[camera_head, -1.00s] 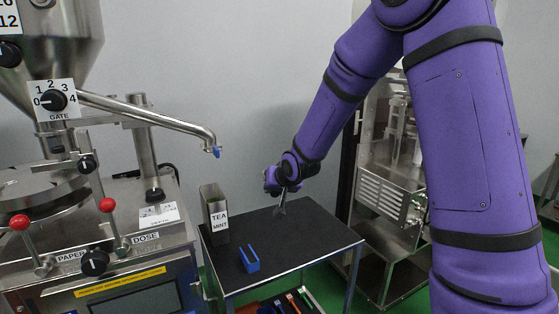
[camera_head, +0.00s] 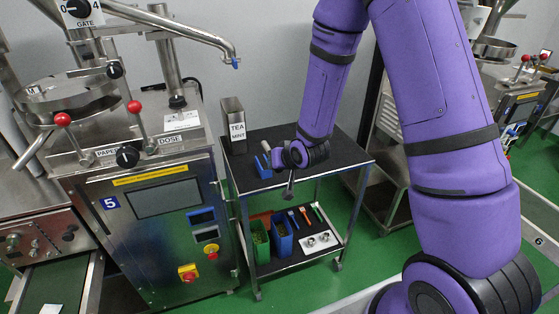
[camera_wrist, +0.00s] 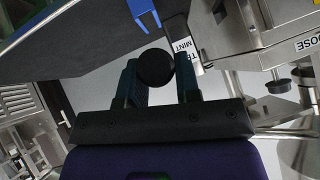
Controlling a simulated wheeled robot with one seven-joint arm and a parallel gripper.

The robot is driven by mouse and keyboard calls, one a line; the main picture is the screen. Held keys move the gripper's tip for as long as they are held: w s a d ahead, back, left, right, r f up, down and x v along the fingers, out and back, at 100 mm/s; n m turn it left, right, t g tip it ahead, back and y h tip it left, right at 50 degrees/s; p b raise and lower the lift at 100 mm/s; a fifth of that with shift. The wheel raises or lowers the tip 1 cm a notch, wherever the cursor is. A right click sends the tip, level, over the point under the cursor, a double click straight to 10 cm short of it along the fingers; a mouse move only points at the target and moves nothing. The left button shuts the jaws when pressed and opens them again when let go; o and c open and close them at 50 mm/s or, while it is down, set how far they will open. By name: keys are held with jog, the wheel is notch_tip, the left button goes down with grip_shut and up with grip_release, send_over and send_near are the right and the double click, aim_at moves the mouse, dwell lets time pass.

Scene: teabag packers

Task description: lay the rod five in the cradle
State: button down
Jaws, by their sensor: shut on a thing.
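My gripper (camera_head: 276,157) is shut on a rod, seen nearly end-on in the wrist view as a dark round end (camera_wrist: 155,68) between the two fingers. In the head view a pale grey cylinder end (camera_head: 266,146) shows beside the fingers; the rest of the rod is mostly hidden. The number on it cannot be read. The blue cradle (camera_head: 262,168) stands on the dark top of the cart (camera_head: 342,152), just left of and below my gripper. Its forked prongs also show at the top of the wrist view (camera_wrist: 144,12). The rod appears apart from the cradle.
A metal TEA MINT tin (camera_head: 235,122) stands behind the cradle. The lower shelf holds a green bin (camera_head: 260,240), a blue bin (camera_head: 282,240) and small tools. A machine (camera_head: 150,205) marked 5 stands at the left. The cart top's right side is clear.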

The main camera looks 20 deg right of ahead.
jog(key=shift+s+d+f+x, duration=0.2)
jog(key=shift+d+x, duration=0.1)
jog(key=shift+x, duration=1.45)
jog(key=shift+s+d+f+x, duration=0.1)
jog(key=shift+d+f+x, duration=0.2)
jog(key=shift+x, duration=1.45)
jog(key=shift+s+d+f+x, duration=0.15)
jog(key=shift+d+x, duration=0.15)
jog(key=shift+x, duration=1.5)
jog(key=shift+c, duration=0.8)
grip_release()
jog(key=v, duration=0.9)
jog(key=shift+d+r, duration=0.1)
